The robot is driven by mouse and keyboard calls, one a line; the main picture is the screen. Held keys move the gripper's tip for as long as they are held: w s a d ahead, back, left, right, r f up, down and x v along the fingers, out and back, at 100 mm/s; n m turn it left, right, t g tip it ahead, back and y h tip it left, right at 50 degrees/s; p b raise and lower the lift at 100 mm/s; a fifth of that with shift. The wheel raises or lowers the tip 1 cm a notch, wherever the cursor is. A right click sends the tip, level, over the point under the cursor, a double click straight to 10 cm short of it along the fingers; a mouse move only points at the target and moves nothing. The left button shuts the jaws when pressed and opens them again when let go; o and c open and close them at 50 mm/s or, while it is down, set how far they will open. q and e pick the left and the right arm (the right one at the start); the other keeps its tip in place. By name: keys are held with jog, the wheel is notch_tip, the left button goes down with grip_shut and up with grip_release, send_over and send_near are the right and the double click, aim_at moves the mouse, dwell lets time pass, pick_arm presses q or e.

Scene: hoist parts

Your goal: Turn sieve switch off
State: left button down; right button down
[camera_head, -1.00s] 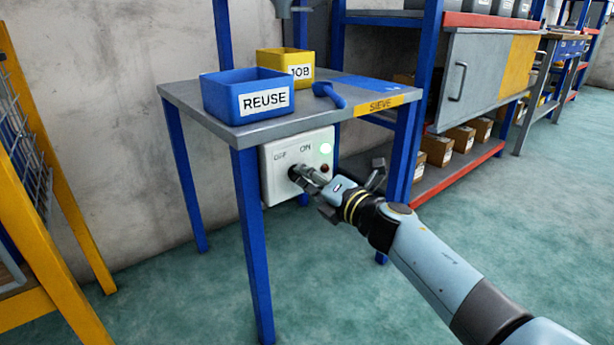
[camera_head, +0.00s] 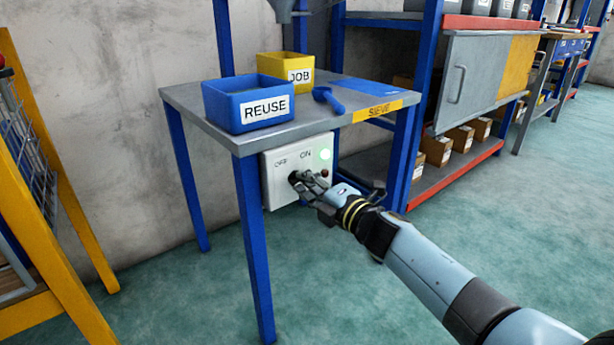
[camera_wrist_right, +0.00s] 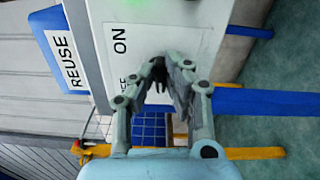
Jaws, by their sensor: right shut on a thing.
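The white switch box (camera_head: 276,186) hangs under the front of the table marked SIEVE. It carries the words OFF and ON and a dark rotary knob. A green lamp (camera_head: 326,154) on it is lit, with a small red part below it. My right gripper (camera_head: 301,181) is at the box front, shut on the knob, which its fingers mostly hide. In the right wrist view the fingers (camera_wrist_right: 171,80) close in at the box face (camera_wrist_right: 150,12), beside the word ON; the knob is hidden there. The knob's pointing direction cannot be made out. My left gripper is not in view.
On the grey table (camera_head: 188,97) stand a blue REUSE bin (camera_head: 225,106) and a yellow JOB bin (camera_head: 270,64), with a blue scoop-like tool (camera_head: 329,99) beside them. Blue table legs flank the box. A shelf rack (camera_head: 425,85) stands to the right. The floor in front is clear.

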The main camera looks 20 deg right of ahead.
jog(key=m+p, duration=0.2)
jog(key=m, duration=0.2)
jog(key=m+p, duration=0.2)
jog(key=m, duration=0.2)
jog(key=shift+f+m, duration=0.2)
jog(key=shift+m, duration=0.2)
pick_arm(q)
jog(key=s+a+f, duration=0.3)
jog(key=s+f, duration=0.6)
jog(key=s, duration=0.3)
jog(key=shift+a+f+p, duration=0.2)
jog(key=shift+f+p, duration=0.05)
jog(key=shift+p, duration=0.15)
pick_arm(e)
jog(key=shift+s+a+f+m, duration=0.1)
jog(key=shift+f+m, duration=0.1)
jog(key=shift+m, duration=1.1)
jog(key=c, duration=1.4)
grip_release()
jog(key=shift+v, duration=6)
jog(key=shift+r, duration=0.1)
